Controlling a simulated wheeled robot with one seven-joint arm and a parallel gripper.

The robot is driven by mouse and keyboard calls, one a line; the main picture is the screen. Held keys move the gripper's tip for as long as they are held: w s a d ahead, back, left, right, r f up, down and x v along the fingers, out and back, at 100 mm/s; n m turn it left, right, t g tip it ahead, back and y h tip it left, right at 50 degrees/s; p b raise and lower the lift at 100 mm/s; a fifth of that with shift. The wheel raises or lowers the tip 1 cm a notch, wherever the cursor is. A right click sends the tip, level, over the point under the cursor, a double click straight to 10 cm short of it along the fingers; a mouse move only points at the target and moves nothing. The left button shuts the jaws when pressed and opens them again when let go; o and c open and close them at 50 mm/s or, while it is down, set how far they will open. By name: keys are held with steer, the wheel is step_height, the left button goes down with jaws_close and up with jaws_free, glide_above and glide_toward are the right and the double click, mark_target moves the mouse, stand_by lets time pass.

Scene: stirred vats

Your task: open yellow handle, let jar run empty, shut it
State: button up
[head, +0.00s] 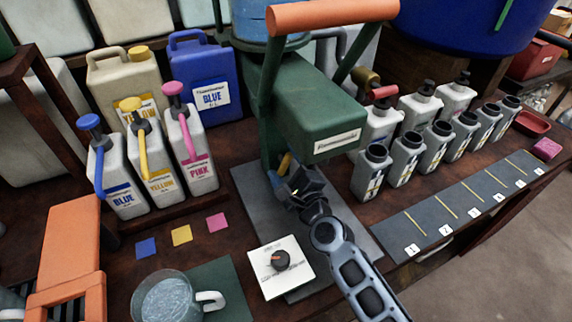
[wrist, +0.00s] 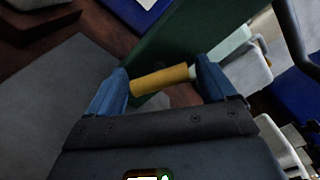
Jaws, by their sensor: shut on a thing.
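The yellow handle (head: 285,162) is a short yellow bar at the underside of the green machine (head: 318,118). In the wrist view, the yellow handle (wrist: 160,80) spans between the two blue fingers of my gripper (wrist: 164,73). My gripper (head: 279,176) is shut on it, and the gripper hides much of it in the head view. A blue vessel (head: 290,17) sits on top of the machine, partly behind an orange bar, so its contents cannot be seen. A clear jug (head: 160,303) with a white handle and greyish-blue contents stands at the bottom left.
Blue, yellow and pink pump bottles (head: 155,165) stand at the left.

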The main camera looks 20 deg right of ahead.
steer(key=shift+a+n, duration=0.1)
steer(key=shift+n, duration=0.9)
steer(key=shift+f, duration=0.1)
steer(key=o, duration=0.9)
steer(key=shift+c, duration=0.2)
steer(key=shift+s+b, duration=0.35)
steer(key=shift+s, duration=3.55)
